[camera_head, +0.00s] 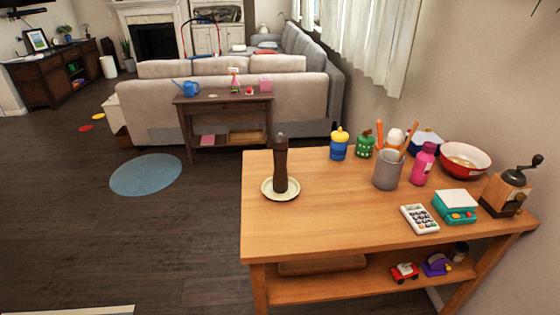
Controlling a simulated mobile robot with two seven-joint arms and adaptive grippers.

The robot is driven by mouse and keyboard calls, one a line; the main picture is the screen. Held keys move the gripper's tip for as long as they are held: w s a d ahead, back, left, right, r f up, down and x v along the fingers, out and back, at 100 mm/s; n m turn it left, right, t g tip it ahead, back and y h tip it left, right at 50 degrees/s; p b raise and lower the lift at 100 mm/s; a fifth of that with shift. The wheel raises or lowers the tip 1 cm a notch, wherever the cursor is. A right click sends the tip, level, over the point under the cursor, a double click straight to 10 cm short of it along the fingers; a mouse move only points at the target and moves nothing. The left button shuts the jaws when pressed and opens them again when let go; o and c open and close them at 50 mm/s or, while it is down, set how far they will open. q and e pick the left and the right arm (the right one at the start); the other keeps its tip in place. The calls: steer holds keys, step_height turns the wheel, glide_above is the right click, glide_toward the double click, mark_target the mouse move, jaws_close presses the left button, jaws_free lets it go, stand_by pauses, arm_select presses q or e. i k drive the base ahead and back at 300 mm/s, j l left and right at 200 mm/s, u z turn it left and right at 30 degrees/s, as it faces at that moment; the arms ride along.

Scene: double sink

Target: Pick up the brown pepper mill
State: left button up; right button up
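The brown pepper mill (280,168) is tall, dark and slim with a greyish top. It stands upright on a small pale plate (268,190) near the left edge of the wooden table (320,220). Neither of my grippers shows in the head view.
A blue-yellow bottle (339,145) stands behind. The table's front left is clear.

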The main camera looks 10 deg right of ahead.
mark_target(280, 177)
steer(key=z, duration=0.5)
steer(key=i+j+z, duration=0.1)
steer(key=j+z, duration=1.15)
steer(key=j, duration=0.75)
steer(key=k+j, duration=0.1)
steer(key=j, duration=0.45)
steer(key=k+j+z, duration=0.1)
steer(key=j, duration=0.45)
